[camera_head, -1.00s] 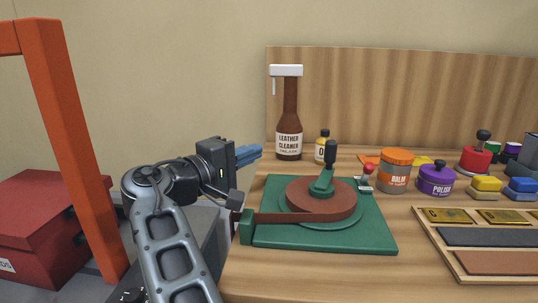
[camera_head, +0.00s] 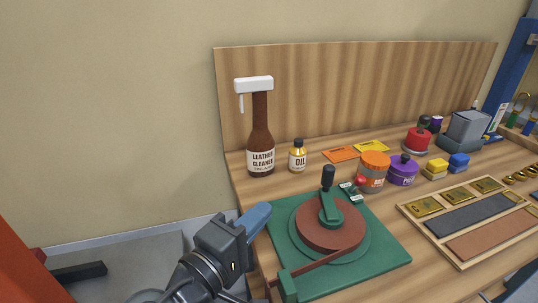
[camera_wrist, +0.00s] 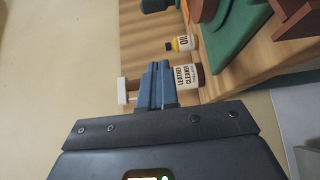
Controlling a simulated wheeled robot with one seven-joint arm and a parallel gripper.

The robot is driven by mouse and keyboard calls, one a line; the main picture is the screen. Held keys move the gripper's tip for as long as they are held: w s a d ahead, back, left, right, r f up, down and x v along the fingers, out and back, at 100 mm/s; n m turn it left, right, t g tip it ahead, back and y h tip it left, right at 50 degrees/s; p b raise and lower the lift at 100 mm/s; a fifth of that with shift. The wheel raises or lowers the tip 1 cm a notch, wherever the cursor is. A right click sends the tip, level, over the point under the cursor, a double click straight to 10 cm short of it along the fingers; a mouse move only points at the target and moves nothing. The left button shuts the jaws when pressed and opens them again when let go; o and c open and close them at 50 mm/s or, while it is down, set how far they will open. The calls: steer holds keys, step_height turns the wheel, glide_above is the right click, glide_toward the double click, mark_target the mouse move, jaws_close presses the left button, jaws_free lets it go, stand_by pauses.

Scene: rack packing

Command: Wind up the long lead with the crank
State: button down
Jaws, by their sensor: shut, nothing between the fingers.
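The crank (camera_head: 328,193) stands up from the brown wound lead (camera_head: 348,234) on a round green winder with a square green base (camera_head: 385,255). The lead's free end runs as a brown strip (camera_head: 318,268) to a green post (camera_head: 288,286) at the base's near left corner. My gripper (camera_head: 258,216) is left of the winder, apart from the crank, with its blue fingers together and empty. In the wrist view the blue fingers (camera_wrist: 158,80) are also together, and part of the green base (camera_wrist: 235,40) shows at the upper right.
A leather cleaner bottle (camera_head: 261,140) and an oil bottle (camera_head: 298,156) stand behind the winder. An orange balm jar (camera_head: 373,172) and a purple polish jar (camera_head: 403,170) stand to its right. A wooden tray (camera_head: 408,219) lies at the right. Open floor lies left of the bench.

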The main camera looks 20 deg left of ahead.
steer(key=p, duration=0.2)
glide_above(315, 208)
steer(key=s+a, duration=0.3)
steer(key=a, duration=0.2)
steer(key=shift+r, duration=0.15)
steer(key=shift+w+d+p, duration=0.2)
steer(key=shift+d, duration=0.4)
steer(key=shift+w+d+p, duration=0.15)
steer(key=shift+d+p, duration=0.05)
steer(key=shift+d, duration=0.4)
steer(key=shift+w+d, duration=0.3)
steer(key=shift+d, duration=0.3)
steer(key=shift+w+d+f+b, duration=0.2)
steer(key=shift+w+d+b, duration=0.45)
steer(key=shift+w+b, duration=0.15)
steer(key=shift+r, duration=0.15)
